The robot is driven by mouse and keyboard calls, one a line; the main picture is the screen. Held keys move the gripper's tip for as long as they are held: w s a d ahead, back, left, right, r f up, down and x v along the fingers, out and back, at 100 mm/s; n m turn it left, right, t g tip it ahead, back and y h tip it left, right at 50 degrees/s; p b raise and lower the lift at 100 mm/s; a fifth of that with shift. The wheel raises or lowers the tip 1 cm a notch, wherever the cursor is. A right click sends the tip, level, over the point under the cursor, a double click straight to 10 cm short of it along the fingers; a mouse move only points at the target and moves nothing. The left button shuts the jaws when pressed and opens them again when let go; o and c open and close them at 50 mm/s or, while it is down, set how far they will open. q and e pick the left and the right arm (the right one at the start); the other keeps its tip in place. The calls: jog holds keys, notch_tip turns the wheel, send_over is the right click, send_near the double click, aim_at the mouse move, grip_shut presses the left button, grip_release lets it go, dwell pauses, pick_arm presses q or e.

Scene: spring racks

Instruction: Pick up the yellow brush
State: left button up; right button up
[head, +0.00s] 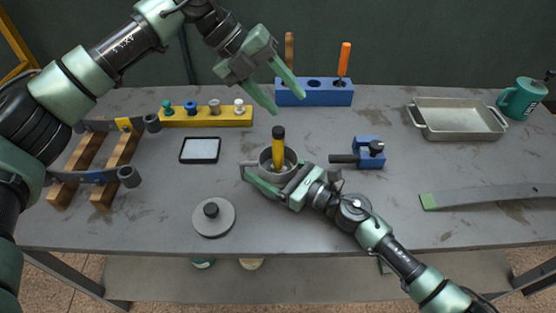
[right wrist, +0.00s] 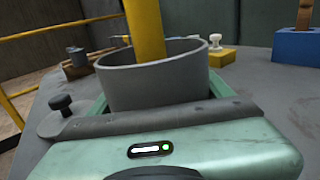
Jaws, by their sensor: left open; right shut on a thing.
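The yellow brush (head: 278,152) stands upright in a grey cup (head: 266,162), its dark end up and its lower part hidden inside. In the right wrist view, the brush (right wrist: 145,30) rises from the cup (right wrist: 155,80), its top out of frame. My right gripper (head: 264,168) is shut on the cup, its green fingers at the cup's sides. My left gripper (head: 288,104) is open and empty, above and beyond the brush, pointing down to the right and apart from it.
A blue block (head: 315,94) with an orange-handled tool stands behind. A yellow rack (head: 205,118) with several knobs is left of it. A small blue vise (head: 370,153) sits right of the cup; a grey disc (head: 214,219) lies front left. A metal tray (head: 455,121) is farther right.

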aim_at(278, 154)
pick_arm(q)
jog(key=s+m+y, duration=0.1)
jog(key=m, duration=0.3)
jog(key=f+m+y, duration=0.1)
jog(key=m+y, duration=0.1)
jog(key=m, duration=0.2)
jog(key=s+f+m+y, duration=0.1)
jog(key=m+y, duration=0.1)
jog(key=m, duration=0.3)
jog(key=shift+s+d, duration=0.1)
jog(key=shift+s, duration=0.25)
jog(key=m+y, duration=0.1)
jog(key=m, duration=0.2)
jog(key=m+t+y, duration=0.1)
jog(key=m, duration=0.1)
jog(key=shift+s+a+y, duration=0.15)
jog(key=shift+a+y, duration=0.15)
jog(key=shift+a, duration=0.1)
jog(key=shift+f, duration=0.25)
notch_tip(278, 154, down, 11)
jog(key=shift+f, duration=0.2)
grip_shut()
